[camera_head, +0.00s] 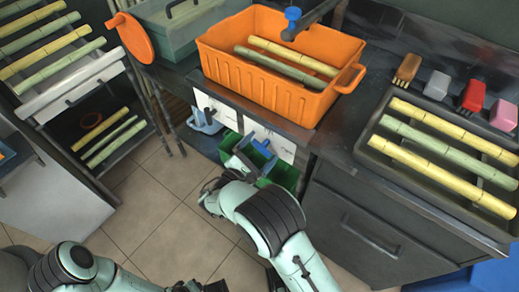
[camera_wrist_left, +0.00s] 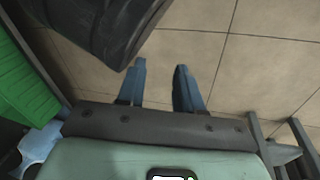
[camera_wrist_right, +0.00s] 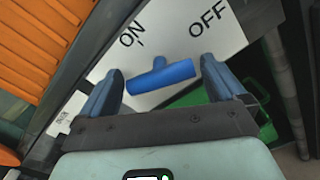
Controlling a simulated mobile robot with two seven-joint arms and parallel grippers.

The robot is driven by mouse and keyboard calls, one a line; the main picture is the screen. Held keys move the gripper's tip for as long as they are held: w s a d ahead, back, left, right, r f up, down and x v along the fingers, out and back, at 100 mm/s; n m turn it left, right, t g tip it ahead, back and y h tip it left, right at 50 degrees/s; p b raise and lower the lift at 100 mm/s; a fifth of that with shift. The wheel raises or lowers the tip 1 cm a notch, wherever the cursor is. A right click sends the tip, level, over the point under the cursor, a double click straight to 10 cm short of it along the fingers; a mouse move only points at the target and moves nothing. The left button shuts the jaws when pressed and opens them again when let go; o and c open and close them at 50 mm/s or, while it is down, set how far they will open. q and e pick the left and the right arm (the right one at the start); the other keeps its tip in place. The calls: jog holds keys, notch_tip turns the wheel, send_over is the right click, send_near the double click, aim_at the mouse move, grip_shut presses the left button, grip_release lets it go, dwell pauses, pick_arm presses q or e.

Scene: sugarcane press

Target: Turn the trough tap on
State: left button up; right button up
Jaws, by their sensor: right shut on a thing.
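A blue T-shaped tap handle (camera_wrist_right: 160,78) stands in front of a white plate (camera_wrist_right: 190,40) marked ON and OFF in the right wrist view. Its crossbar lies between the fingers of my right gripper (camera_wrist_right: 162,85), which is shut on it. Its short stem shows beside the ON mark. In the head view the handle (camera_head: 264,148) shows on the cabinet front below the orange trough (camera_head: 260,88), with my right gripper (camera_head: 246,153) at it. My left gripper (camera_wrist_left: 160,80) is open and empty above the floor, its fingers apart.
A second white plate with a blue handle (camera_head: 207,121) is to the left. Green bins (camera_head: 281,174) sit below the plates. A blue knob (camera_head: 292,14) is on the pipe above the trough. A tray of canes (camera_head: 372,128) is at right. Tiled floor (camera_head: 150,205) is open.

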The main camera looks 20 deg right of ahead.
pick_arm(q)
jog(key=shift+s+a+f+g+b, duration=0.15)
jog(key=shift+s+f+g+b, duration=0.3)
jog(key=shift+s+f, duration=0.5)
pick_arm(e)
jog(key=shift+m, duration=3.6)
pick_arm(q)
jog(key=shift+s, duration=0.1)
pick_arm(e)
jog(key=shift+a, duration=0.1)
jog(key=o, duration=0.6)
jog(key=shift+o, duration=0.2)
pick_arm(q)
jog(key=shift+t, duration=0.85)
jog(key=w+r, duration=0.1)
jog(key=w+r+p, duration=0.1)
jog(key=w, duration=0.1)
jog(key=w+r+p, duration=0.1)
jog(key=r, duration=0.1)
jog(key=shift+w+d, duration=0.2)
jog(key=shift+d, duration=0.1)
pick_arm(e)
jog(key=v, duration=1.3)
jog(key=shift+s, duration=0.15)
jog(key=shift+a, duration=0.1)
